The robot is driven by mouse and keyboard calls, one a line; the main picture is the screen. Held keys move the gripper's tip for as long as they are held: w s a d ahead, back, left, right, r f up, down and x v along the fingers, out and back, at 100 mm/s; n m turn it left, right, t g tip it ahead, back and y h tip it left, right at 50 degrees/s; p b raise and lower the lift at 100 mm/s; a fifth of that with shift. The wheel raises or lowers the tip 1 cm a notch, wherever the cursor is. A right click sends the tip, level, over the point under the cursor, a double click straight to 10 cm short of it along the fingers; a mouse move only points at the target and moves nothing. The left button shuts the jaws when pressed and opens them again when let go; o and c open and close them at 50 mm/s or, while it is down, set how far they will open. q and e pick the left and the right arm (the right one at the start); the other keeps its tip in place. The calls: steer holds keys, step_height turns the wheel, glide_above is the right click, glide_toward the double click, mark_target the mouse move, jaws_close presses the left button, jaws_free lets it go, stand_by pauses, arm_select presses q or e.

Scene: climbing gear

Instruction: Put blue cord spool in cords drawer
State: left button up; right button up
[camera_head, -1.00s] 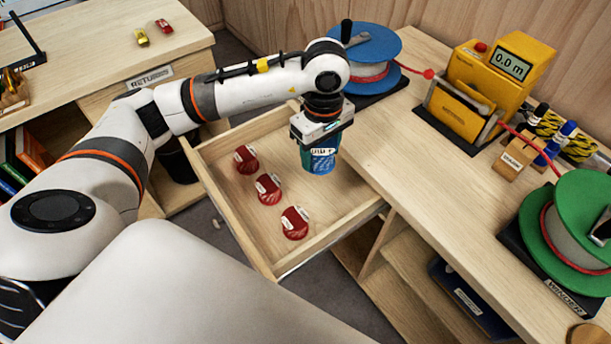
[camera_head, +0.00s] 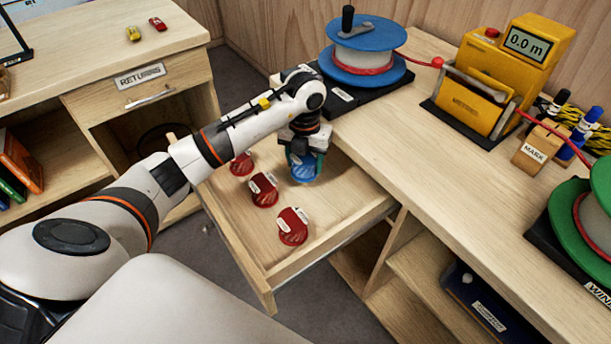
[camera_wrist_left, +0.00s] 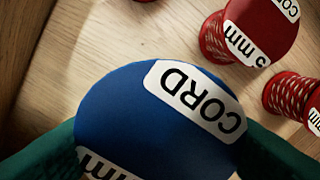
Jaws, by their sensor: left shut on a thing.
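The blue cord spool (camera_head: 304,171) is in my left gripper (camera_head: 303,160), low inside the open drawer (camera_head: 322,245) toward its back right. In the left wrist view the spool (camera_wrist_left: 150,125) fills the lower middle, with a white CORD label, between two dark green fingers. I cannot tell whether its underside touches the drawer floor. Several red spools stand in the drawer in a row to the left and front: one at the back (camera_head: 241,164), one in the middle (camera_head: 263,189) and one in front (camera_head: 293,226). My right gripper is not in view.
The bench top (camera_head: 430,165) beside the drawer carries a blue reel (camera_head: 365,48), a yellow length meter (camera_head: 495,80), a MARK block (camera_head: 536,150) and a green reel (camera_head: 570,235). A RETURNS cabinet (camera_head: 140,75) stands at the left.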

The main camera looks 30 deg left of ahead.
mark_target(305, 186)
arm_select(q)
step_height(305, 186, down, 3)
steer(key=shift+r, duration=0.15)
steer(key=shift+f, duration=1.55)
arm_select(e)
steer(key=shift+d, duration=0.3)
arm_select(q)
steer(key=shift+f, duration=0.15)
steer(key=o, duration=1)
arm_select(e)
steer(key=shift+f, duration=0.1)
